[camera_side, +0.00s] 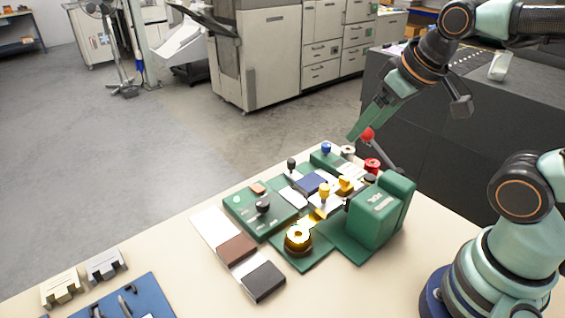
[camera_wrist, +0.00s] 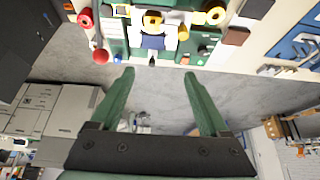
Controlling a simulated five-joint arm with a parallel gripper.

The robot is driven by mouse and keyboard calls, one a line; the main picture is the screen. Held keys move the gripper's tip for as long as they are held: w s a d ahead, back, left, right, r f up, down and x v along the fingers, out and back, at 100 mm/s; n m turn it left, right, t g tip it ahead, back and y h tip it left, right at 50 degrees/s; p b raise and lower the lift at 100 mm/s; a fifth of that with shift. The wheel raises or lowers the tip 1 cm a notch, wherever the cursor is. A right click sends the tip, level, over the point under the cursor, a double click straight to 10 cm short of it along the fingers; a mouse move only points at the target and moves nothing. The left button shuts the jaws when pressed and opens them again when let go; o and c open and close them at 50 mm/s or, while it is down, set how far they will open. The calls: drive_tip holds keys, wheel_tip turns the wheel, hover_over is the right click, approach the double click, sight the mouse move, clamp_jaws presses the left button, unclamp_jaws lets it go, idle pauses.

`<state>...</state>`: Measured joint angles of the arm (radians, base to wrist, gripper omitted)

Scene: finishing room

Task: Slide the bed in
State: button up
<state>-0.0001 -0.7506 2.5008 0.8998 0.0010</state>
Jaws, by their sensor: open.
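The green press (camera_side: 377,212) stands on the cream table. Its bed appears to be the flat white piece with a blue pad (camera_side: 312,183), partly hidden by yellow knobs (camera_side: 324,191). A small black knob (camera_side: 291,162) stands at the bed's far end. In the wrist view the blue pad (camera_wrist: 153,42) is at top centre and the black knob (camera_wrist: 152,61) shows just beyond my fingertips, between them. My gripper (camera_wrist: 158,73) is open and empty. In the side view my gripper (camera_side: 368,120) is raised near the red lever ball, apart from the bed.
The red lever ball (camera_side: 367,134) sits close to my fingers; it is left of them in the wrist view (camera_wrist: 100,56). Sample cards (camera_side: 237,248) and a blue tray (camera_side: 130,298) lie leftward.

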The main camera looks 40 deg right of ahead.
idle(0.4)
drive_tip(key=c, duration=0.3)
drive_tip(key=n+g, duration=0.6)
drive_tip(key=n, duration=0.3)
hover_over(291, 160)
wheel_tip(291, 160, down, 9)
wheel_tip(291, 160, down, 12)
drive_tip(key=shift+s+r, duration=0.1)
drive_tip(key=shift+r, duration=0.15)
clamp_jaws()
drive_tip(key=shift+r, duration=0.1)
idle(0.4)
